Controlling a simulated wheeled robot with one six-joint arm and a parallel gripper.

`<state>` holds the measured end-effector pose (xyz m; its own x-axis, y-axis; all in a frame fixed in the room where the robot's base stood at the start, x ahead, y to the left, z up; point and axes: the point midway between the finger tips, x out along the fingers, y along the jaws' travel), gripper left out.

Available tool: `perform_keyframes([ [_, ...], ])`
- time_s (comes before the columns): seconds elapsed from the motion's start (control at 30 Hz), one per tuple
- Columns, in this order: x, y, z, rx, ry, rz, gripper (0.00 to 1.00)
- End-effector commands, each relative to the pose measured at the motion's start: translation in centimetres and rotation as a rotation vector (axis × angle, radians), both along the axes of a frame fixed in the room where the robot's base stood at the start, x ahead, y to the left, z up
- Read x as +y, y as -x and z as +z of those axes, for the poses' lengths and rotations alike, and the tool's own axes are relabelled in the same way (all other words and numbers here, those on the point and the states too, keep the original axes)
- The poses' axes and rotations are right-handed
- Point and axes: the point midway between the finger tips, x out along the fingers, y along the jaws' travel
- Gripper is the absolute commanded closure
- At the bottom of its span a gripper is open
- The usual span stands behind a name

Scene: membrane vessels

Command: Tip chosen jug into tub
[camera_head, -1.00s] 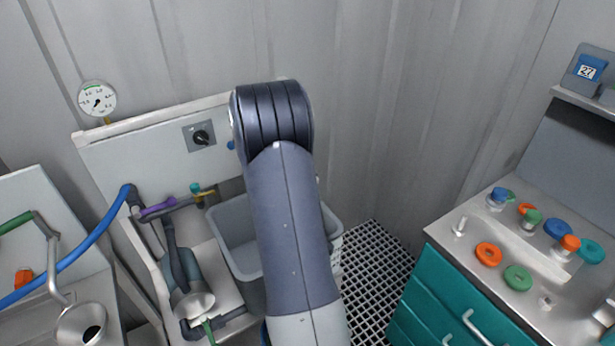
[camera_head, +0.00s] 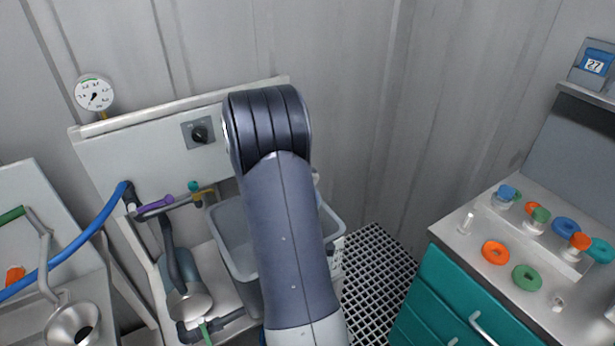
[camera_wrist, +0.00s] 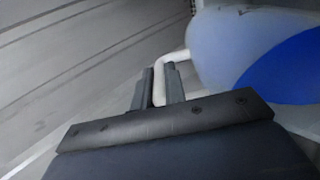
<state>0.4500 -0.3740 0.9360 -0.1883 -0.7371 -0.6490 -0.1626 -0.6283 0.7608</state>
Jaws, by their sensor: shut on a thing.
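In the wrist view my gripper (camera_wrist: 160,84) is shut on the pale handle of a jug (camera_wrist: 228,38). The jug is whitish with a large blue patch (camera_wrist: 285,72) and fills the upper right of that view; its mouth and contents are out of sight. A grey tub (camera_head: 228,236) stands on the bench in the head view, partly covered by my arm. My arm hides the gripper and nearly all of the jug in the head view. I cannot tell whether the jug is over the tub.
Left of the tub are a grey vessel (camera_head: 180,270), a blue hose (camera_head: 92,238), a purple-handled valve (camera_head: 155,206) and a steel funnel (camera_head: 72,325). A panel with a black knob (camera_head: 200,134) stands behind. A teal cabinet (camera_head: 450,295) with coloured rings is at right, beyond floor grating (camera_head: 372,270).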

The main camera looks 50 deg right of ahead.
Motion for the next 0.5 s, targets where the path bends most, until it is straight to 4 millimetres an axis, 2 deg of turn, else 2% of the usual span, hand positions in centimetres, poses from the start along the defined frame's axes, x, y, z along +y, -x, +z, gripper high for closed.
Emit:
perform_keyframes([
  [0.5, 0.39, -0.13, 0.21, 0.015, 0.064, 0.0, 1.0],
])
